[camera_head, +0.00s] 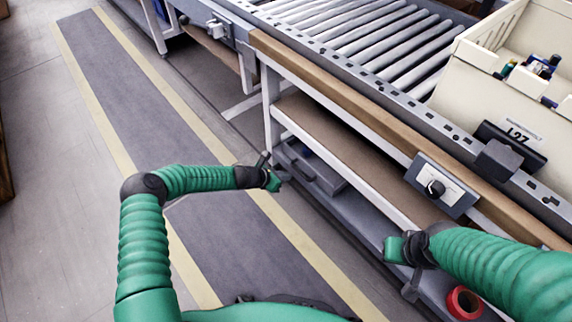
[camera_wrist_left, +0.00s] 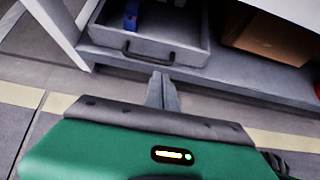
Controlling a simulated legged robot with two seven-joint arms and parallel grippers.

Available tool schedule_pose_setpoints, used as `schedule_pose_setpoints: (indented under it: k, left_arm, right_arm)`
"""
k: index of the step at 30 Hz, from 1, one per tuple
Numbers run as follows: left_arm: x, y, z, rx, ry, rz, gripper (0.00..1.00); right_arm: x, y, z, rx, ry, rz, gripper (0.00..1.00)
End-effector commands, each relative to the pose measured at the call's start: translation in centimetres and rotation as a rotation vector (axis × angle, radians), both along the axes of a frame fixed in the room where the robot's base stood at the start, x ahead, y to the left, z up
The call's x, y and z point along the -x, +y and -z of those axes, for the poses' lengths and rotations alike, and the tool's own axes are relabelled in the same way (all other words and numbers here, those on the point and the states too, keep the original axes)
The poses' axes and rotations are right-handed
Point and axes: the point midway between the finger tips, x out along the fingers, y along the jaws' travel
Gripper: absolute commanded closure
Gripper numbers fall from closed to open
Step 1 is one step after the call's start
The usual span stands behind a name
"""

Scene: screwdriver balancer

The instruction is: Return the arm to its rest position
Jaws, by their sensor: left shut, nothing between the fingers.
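My left arm (camera_head: 145,235) is green and ribbed and comes in from the left in the head view, bent at a dark elbow joint. My left gripper (camera_head: 263,160) is over the floor beside the conveyor bench's lower shelf. In the left wrist view its two grey fingers (camera_wrist_left: 162,92) are together with nothing between them. My right arm (camera_head: 505,265) comes in from the right. My right gripper (camera_head: 410,290) hangs near the bench's lower shelf; its fingers are too small and dark to judge.
A roller conveyor (camera_head: 365,35) runs along the bench, with a cream bin (camera_head: 490,95) at the right. A control box (camera_head: 440,187) juts from the bench edge. A grey tray (camera_wrist_left: 145,50) sits on the lower shelf. A red ring (camera_head: 463,301) is at lower right. The striped floor lane is clear.

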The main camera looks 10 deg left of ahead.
Motion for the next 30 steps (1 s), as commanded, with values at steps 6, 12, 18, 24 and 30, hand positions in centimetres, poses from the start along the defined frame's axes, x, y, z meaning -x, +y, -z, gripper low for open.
schedule_pose_setpoints:
  k: [6, 12, 18, 24, 30]
  left_arm:
    - [0.5, -0.5, -0.7, -0.036, -0.02, 0.056, 1.0]
    - [6.2, -4.4, -6.0, -0.419, -0.207, 0.636, 1.0]
    - [15.9, -2.0, -12.3, -0.873, -0.36, 1.346, 1.0]
    - [23.7, 2.4, -17.7, -1.128, -0.408, 1.803, 1.0]
    - [29.9, 5.5, -21.2, -1.255, -0.436, 2.091, 1.0]
  right_arm:
    - [0.0, 0.0, 0.0, 0.0, 0.001, 0.0, 1.0]
    - [0.0, 0.0, 0.0, 0.0, 0.001, 0.0, 1.0]
    - [0.0, 0.0, 0.0, 0.0, 0.0, 0.0, 1.0]
    - [0.0, 0.0, 0.0, 0.0, 0.0, 0.0, 1.0]
    - [0.0, 0.0, 0.0, 0.0, 0.0, 0.0, 1.0]
